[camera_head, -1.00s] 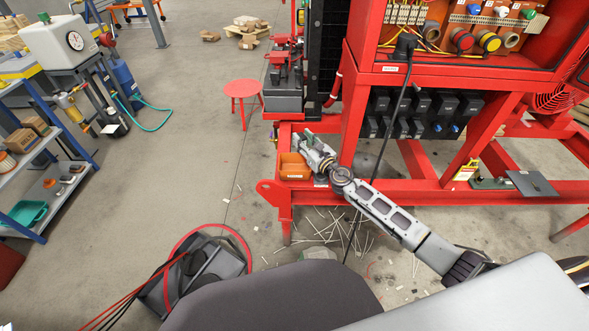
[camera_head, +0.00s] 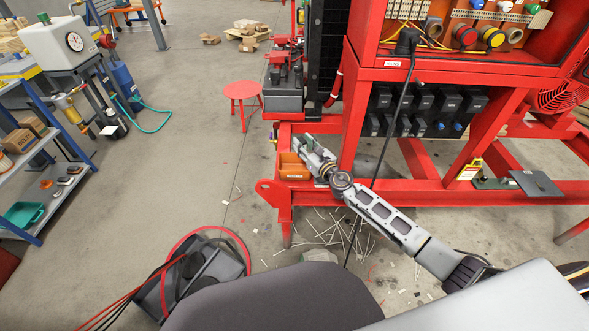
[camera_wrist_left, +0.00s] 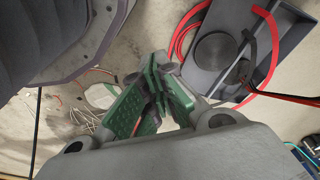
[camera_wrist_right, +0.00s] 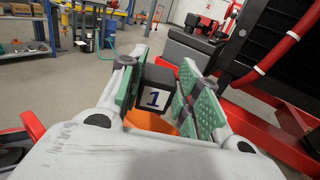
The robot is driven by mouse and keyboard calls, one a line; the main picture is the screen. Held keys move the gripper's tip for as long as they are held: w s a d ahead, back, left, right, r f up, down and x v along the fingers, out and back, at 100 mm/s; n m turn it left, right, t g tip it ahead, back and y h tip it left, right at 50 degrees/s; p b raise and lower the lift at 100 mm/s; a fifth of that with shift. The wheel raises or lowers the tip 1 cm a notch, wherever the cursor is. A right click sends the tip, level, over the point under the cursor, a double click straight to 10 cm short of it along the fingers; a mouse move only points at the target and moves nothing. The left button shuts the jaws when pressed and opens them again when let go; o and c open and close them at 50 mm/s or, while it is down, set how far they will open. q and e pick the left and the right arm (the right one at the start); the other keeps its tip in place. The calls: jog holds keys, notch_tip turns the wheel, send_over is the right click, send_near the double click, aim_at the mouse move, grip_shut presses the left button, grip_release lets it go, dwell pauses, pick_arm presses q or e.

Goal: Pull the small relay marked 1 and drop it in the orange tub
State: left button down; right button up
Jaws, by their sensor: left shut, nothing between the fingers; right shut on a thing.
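The small relay marked 1 (camera_wrist_right: 155,92) is a black block with a white label, held between the green pads of my right gripper (camera_wrist_right: 160,88) in the right wrist view. The orange tub (camera_head: 292,166) sits on the red skid frame in the head view. My right gripper (camera_head: 312,144) is beside and partly over the tub's right edge; the relay is too small to make out there. In the right wrist view part of the tub (camera_wrist_right: 152,121) shows below and behind the relay. My left gripper (camera_wrist_left: 155,90) is shut and empty above the floor in the left wrist view; the head view hides it.
A red stool (camera_head: 243,95) stands behind the tub. A grey case with a red hose (camera_head: 195,275) lies on the floor.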

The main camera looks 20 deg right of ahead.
pick_arm(q)
notch_tip(320, 180, up, 6)
jog(key=d+b, duration=0.1)
jog(key=b, duration=0.1)
jog(key=shift+d, duration=0.15)
pick_arm(e)
jog(key=shift+f, duration=1.05)
pick_arm(q)
jog(key=shift+r, duration=0.1)
pick_arm(e)
jog(key=o, duration=1.1)
pick_arm(q)
jog(key=shift+w, duration=0.15)
pick_arm(e)
jog(key=shift+s, duration=0.15)
jog(key=shift+v, duration=5.8)
